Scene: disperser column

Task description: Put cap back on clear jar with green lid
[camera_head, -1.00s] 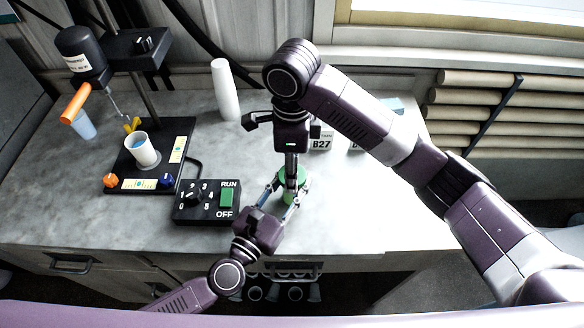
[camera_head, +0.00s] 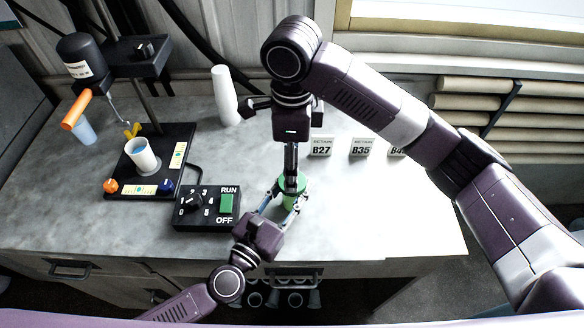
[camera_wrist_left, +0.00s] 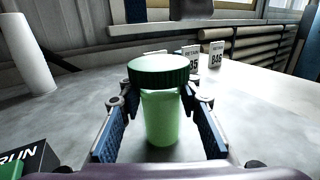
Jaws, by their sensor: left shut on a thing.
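The clear jar (camera_wrist_left: 161,122), with pale green contents, stands upright on the bench. Its dark green lid (camera_wrist_left: 160,69) sits on its mouth in the left wrist view; whether it is screwed tight I cannot tell. In the head view the lid (camera_head: 300,182) is partly hidden by my grippers. My left gripper (camera_wrist_left: 160,97) is shut on the jar body, one finger on each side just below the lid. My right gripper (camera_head: 291,172) points straight down over the lid. A dark shape above the lid in the wrist view, apart from it, looks like part of it. Its finger opening is unclear.
A black switch box (camera_head: 207,208) stands left of the jar. Beyond it is the disperser stand (camera_head: 150,178) with a white beaker (camera_head: 142,155). A stack of white cups (camera_head: 225,96) and label cards (camera_head: 321,147) stand behind. The bench right of the jar is clear.

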